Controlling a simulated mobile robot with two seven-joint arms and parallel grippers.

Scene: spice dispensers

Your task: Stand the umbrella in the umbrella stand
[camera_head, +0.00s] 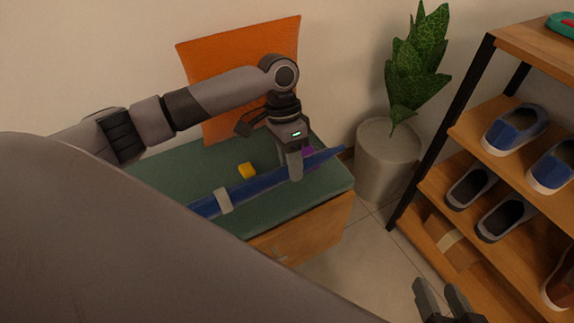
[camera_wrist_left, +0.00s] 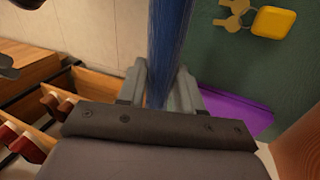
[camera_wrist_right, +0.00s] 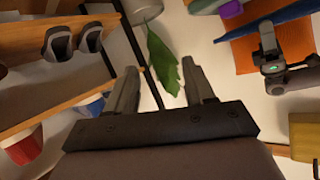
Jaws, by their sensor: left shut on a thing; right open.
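A blue folded umbrella (camera_head: 250,187) with a light strap lies along the green bench cushion in the head view. My left gripper (camera_head: 294,172) reaches down onto it near its pointed right end and is shut on it. In the left wrist view the umbrella (camera_wrist_left: 168,50) runs between the fingers (camera_wrist_left: 160,88). My right gripper (camera_head: 445,295) is at the lower right of the head view, open and empty. It also shows open in the right wrist view (camera_wrist_right: 165,82). I cannot make out the umbrella stand for certain in any view.
A yellow key tag (camera_head: 247,170) and a purple item (camera_head: 308,152) lie on the green cushion (camera_head: 160,178). An orange pillow (camera_head: 215,65) leans on the wall. A potted plant (camera_head: 385,165) stands between the bench and a shoe rack (camera_head: 468,128). Some tiled floor is clear.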

